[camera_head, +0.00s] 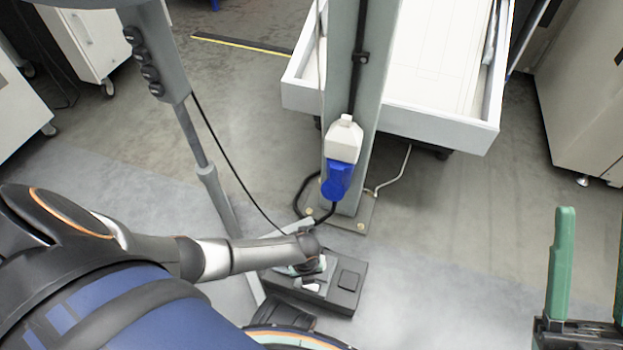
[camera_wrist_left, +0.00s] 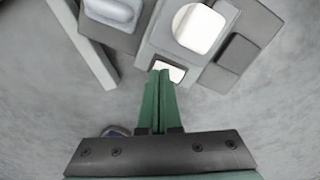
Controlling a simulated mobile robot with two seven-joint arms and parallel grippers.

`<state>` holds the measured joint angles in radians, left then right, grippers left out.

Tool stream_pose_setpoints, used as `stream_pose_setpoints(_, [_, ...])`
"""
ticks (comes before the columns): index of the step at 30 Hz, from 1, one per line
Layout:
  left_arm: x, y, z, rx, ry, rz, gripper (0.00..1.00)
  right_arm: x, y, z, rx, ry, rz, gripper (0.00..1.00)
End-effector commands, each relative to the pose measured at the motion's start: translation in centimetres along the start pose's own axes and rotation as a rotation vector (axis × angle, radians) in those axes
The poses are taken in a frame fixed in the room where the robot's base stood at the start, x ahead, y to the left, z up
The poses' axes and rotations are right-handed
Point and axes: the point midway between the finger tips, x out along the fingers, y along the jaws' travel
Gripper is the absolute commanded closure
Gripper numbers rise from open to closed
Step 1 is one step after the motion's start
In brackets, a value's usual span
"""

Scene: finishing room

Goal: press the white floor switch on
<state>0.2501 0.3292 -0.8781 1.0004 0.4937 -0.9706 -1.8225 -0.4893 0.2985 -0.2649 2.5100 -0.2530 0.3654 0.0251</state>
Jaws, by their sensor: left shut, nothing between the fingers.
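A dark grey floor box (camera_head: 345,300) lies on the floor at the foot of the post. In the left wrist view, a rounded white switch button (camera_wrist_left: 197,27) stands on its light grey middle panel. A smaller white patch in a dark frame (camera_wrist_left: 170,70) lies nearer me; it also shows in the head view (camera_head: 311,285). My left gripper (camera_wrist_left: 160,73) is shut and empty, its green fingertips over the near edge of that patch and short of the button. Contact cannot be told. In the head view my left wrist hides part of the box. My right gripper (camera_head: 590,265) is open and empty at the right.
A grey post (camera_head: 345,100) with a blue and white plug (camera_head: 342,155) rises behind the box. A thinner stand (camera_head: 185,110) with a cable is left of it. A white tray cart (camera_head: 440,120) stands behind.

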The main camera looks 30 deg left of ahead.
Motion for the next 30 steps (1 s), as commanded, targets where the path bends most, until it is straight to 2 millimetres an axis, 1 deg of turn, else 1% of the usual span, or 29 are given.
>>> stream_pose_setpoints(27, [1.4, 0.0, 0.0, 0.0, 0.0, 0.0, 1.0, -0.1, -0.1, 0.0, -0.003, -0.001, -0.01, 0.5])
stream_pose_setpoints(30, [1.3, 0.0, 0.0, 0.0, 0.0, 0.0, 1.0, 0.0, -0.1, 0.0, -0.003, -0.001, -0.009, 0.5])
